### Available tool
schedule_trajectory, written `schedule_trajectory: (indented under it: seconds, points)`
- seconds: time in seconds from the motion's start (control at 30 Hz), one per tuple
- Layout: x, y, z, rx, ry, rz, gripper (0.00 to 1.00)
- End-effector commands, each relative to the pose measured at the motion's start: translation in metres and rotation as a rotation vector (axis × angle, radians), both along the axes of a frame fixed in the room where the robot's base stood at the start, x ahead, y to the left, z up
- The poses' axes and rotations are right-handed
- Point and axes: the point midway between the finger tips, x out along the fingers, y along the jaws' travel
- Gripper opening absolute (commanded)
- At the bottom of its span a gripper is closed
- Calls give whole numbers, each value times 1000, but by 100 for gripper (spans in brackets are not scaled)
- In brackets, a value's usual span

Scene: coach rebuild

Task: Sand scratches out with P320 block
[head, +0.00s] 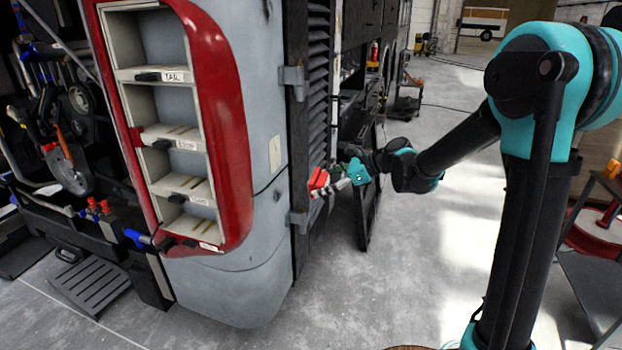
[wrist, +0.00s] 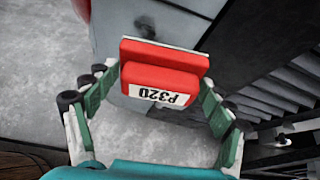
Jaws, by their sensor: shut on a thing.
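The red P320 block (wrist: 163,65) is in my gripper (wrist: 160,88), one finger on each side of it. Its white label reads P320, upside down in the wrist view. In the head view the red block (head: 318,180) is at the end of my gripper (head: 335,180), in front of the dark louvred strip at the side of the coach (head: 262,165). The block's sanding face is hidden. I cannot tell whether it touches the coach. No scratches can be made out on the grey panel.
A red-framed shelf column (head: 225,130) with labelled compartments is at the coach's corner. A dark open panel (head: 367,190) hangs just beyond my gripper. Hinges (head: 293,80) stick out beside the louvres. The concrete floor (head: 400,280) is clear in front.

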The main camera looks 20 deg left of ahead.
Motion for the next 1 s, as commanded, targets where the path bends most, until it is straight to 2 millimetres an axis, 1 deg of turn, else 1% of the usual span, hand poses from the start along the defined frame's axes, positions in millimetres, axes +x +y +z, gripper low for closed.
schedule_trajectory:
  seconds: [0.03, 0.1, 0.23, 0.47, 0.8, 1.0]
  points:
    - [-10, 11, 7, 42, -1, -18, 58]
    - [-17, 21, 16, 90, -3, -37, 58]
    - [-24, 31, 25, 131, -8, -53, 58]
    - [-24, 46, 26, 138, -9, -52, 58]
    - [-21, 79, 26, 137, -10, -51, 58]
    - [-20, 89, 26, 136, -10, -52, 58]
